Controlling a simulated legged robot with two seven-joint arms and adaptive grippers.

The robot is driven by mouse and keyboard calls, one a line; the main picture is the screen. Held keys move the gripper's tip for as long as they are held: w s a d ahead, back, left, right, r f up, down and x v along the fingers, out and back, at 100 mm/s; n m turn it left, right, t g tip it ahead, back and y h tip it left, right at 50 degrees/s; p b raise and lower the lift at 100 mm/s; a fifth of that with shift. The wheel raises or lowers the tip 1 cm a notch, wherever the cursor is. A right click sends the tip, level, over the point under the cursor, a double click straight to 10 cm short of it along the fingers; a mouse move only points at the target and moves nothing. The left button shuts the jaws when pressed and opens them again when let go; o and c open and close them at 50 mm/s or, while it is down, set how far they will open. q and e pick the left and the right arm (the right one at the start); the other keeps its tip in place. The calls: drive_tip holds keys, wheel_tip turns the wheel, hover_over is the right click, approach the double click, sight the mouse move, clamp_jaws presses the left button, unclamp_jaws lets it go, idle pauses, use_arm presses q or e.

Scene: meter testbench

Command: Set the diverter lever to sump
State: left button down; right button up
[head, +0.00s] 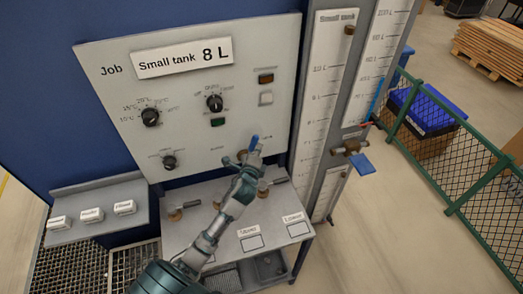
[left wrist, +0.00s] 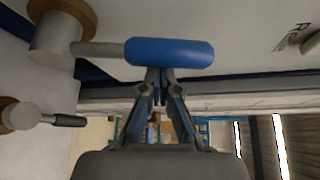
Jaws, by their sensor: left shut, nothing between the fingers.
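A lever with a blue grip (head: 254,143) sits at the lower part of the grey panel, by the tip of my left arm; I take it for the diverter lever, but cannot read its label. My left gripper (head: 248,164) is shut and empty. In the left wrist view its fingertips (left wrist: 160,74) meet at the grip's lower edge; I cannot tell whether they touch it. My right gripper is out of view.
The panel (head: 200,75) carries knobs and a "Small tank 8 L" sign (head: 182,58). Dark-handled valves (head: 176,213) stand on the ledge below. Another blue-handled valve (head: 360,163) is on the gauge column at right. A green fence (head: 440,150) stands farther right.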

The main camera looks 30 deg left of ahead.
sight(251, 147)
use_arm(q)
drive_tip(key=s+a+n+t+b, duration=0.1)
drive_tip(key=s+a+n+b, duration=0.1)
drive_tip(key=n, duration=0.1)
drive_tip(key=shift+s+r+t, duration=0.2)
drive_tip(key=shift+t, duration=0.2)
drive_tip(key=shift+s+a+f+n+t+y+b, duration=0.1)
drive_tip(key=shift+s+a+n+t+y+b, duration=0.45)
drive_tip(key=shift+n+b, duration=0.45)
drive_tip(key=shift+s+a+n+t+y+b, duration=0.3)
drive_tip(key=shift+s+a+n+b, duration=0.2)
drive_tip(key=shift+s+n+b, duration=0.45)
drive_tip(key=shift+s+a+f+n+t+y+b, duration=0.1)
drive_tip(key=shift+s+a+n+t+y+b, duration=0.35)
drive_tip(key=shift+n+b, duration=0.55)
drive_tip(key=shift+w+a+r, duration=0.1)
drive_tip(key=shift+r, duration=0.05)
